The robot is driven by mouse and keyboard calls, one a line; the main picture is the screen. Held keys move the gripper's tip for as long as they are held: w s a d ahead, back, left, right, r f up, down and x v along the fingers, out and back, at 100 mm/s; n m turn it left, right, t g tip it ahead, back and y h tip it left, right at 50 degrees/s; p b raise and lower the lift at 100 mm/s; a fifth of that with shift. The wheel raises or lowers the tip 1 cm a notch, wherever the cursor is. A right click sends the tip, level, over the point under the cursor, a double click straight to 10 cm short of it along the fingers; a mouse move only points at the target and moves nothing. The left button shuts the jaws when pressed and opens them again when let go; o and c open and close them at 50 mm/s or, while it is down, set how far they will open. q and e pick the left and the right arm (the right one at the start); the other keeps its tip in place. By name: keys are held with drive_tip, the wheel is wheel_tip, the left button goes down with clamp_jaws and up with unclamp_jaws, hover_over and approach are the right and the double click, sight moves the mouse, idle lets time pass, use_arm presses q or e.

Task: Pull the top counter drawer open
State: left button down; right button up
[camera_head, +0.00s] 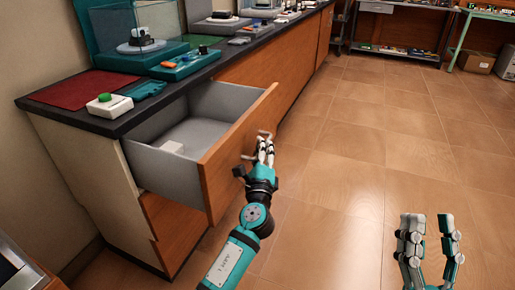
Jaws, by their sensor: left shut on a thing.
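The top counter drawer (235,155) stands well out from the counter, with its wooden front and grey inside showing. My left gripper (265,146) is at the outer face of the drawer front, shut on the drawer handle (246,158). The fingers partly hide the handle. My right gripper (427,237) is apart from the drawer, low at the right over the floor. Its fingers are spread and nothing is between them.
The dark countertop (92,124) carries a white device with a green button (109,105), a red mat (75,88), a teal device (185,64) and a glass case (135,32). A lower drawer (172,228) is below. The tiled floor (350,150) at right is clear. Shelves (402,30) stand at the back.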

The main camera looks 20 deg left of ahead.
use_arm(q)
drive_tip(key=c, duration=1.4)
unclamp_jaws()
drive_tip(key=v, duration=1.2)
